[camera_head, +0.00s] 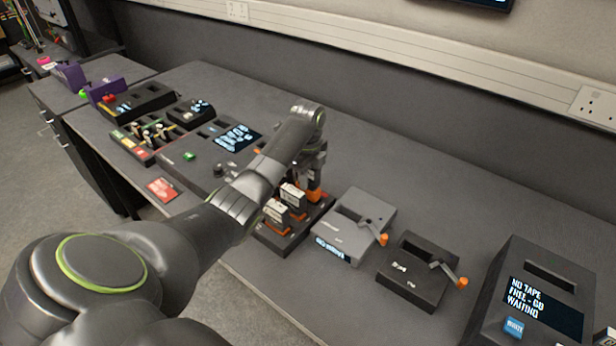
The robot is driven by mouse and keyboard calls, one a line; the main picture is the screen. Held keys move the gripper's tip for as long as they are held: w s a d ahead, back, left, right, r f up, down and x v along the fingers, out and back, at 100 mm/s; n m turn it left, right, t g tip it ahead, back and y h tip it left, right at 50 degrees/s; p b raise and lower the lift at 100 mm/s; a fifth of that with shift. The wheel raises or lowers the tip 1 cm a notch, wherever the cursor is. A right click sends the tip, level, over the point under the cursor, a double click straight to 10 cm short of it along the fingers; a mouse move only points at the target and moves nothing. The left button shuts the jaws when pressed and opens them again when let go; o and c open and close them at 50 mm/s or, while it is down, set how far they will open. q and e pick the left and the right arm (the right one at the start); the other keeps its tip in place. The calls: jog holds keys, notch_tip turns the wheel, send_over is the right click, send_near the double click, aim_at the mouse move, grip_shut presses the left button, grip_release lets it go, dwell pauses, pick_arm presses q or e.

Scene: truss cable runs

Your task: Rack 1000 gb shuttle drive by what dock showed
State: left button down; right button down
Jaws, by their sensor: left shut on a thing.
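My left gripper (316,172) reaches in from the lower left and points down over the back of a low dark rack (289,246). It is shut on a drive with orange parts (313,194), mostly hidden by the gripper; I cannot tell whether the drive touches the rack. Two white-labelled drives with orange parts, one in front (275,212) and one behind (293,195), stand upright in the rack. Right of it is a grey dock (345,215) with a slot, an orange-tipped lever and a lit front display too small to read. My right gripper is out of view.
A black box with an orange-tipped lever (412,280) stands right of the grey dock. Panels with screens and switches (190,145) lie left. The bench behind the docks is clear.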

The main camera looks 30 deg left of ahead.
pick_arm(q)
jog(key=shift+p, duration=0.4)
jog(key=shift+f, duration=0.4)
dwell(0.5)
jog(key=shift+f, duration=0.5)
dwell(0.5)
jog(key=shift+f, duration=1.2)
dwell(0.9)
jog(key=c, duration=1.1)
grip_release()
jog(key=shift+o, duration=0.5)
jog(key=shift+o, duration=1.2)
